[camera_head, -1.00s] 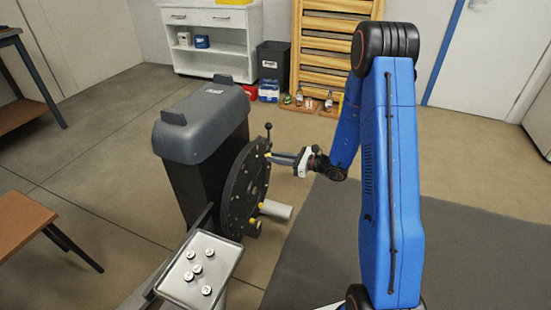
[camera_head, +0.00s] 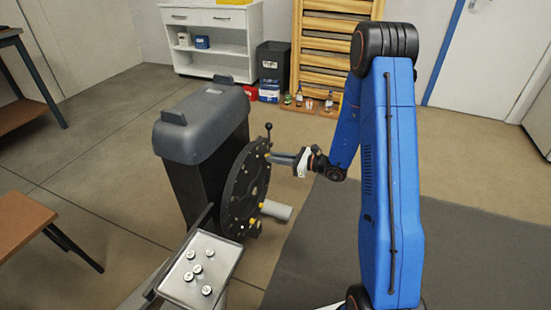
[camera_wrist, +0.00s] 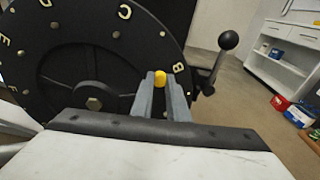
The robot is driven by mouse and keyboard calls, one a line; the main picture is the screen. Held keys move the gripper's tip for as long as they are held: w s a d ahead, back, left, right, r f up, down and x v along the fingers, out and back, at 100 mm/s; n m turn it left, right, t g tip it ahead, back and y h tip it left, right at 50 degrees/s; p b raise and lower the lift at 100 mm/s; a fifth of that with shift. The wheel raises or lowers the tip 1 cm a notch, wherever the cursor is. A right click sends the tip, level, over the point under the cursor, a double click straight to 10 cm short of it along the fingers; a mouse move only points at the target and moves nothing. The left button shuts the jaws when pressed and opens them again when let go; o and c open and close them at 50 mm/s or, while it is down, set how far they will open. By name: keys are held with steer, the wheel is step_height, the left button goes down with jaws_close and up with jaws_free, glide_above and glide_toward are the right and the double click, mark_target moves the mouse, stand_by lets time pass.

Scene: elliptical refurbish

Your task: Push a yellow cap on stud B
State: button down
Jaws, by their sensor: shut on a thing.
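A black upright disc (camera_head: 246,185) stands on the grey machine, facing my arm. In the wrist view the disc (camera_wrist: 75,60) carries raised letters, with B (camera_wrist: 178,67) near its right edge. My gripper (camera_wrist: 160,84) is shut on a yellow cap (camera_wrist: 160,77), held between its two fingertips just left of and below the B. In the head view my gripper (camera_head: 272,157) reaches the upper right rim of the disc. The stud behind the cap is hidden, so I cannot tell whether the cap sits on it.
A black ball-ended lever (camera_wrist: 220,62) stands just right of the B. Yellow pieces (camera_head: 252,221) show low on the disc. A metal tray (camera_head: 222,262) with several round silver pieces stands in front. A grey machine housing (camera_head: 205,120) is behind the disc. Floor to the right is clear.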

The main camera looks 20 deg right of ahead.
steer(key=shift+w+a, duration=0.25)
steer(key=shift+a, duration=0.05)
stand_by(0.5)
steer(key=c, duration=1.6)
jaws_free()
steer(key=shift+c, duration=0.2)
steer(key=shift+d, duration=0.1)
steer(key=v, duration=1.7)
steer(key=shift+s+d, duration=0.1)
